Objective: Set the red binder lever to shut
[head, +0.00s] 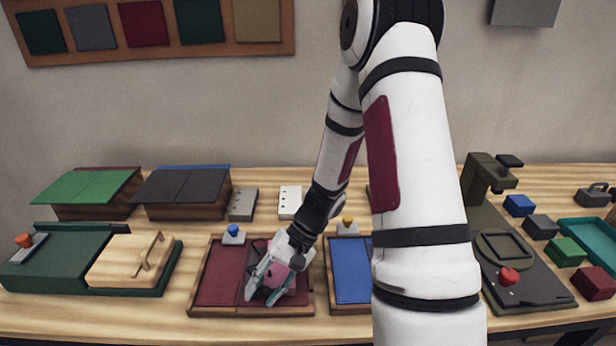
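A dark red panel in a wooden frame (215,283), which looks like the red binder, lies flat on the table left of centre. A small pale block with a blue knob (233,231) stands at its back edge. My gripper (264,292) points down over the right half of the panel. Its pale green fingers and a pink part between them are low, near the panel's surface. I cannot tell if the pink part belongs to the gripper or is a held thing. The gripper hides much of the panel's right side, so a lever there cannot be made out.
A blue framed panel (349,270) with a yellow knob (347,221) lies to the right, partly behind my arm. A dark green board (60,262) with an orange knob and wooden block lies left. A dark press with a red knob (508,276) and several coloured blocks stand right.

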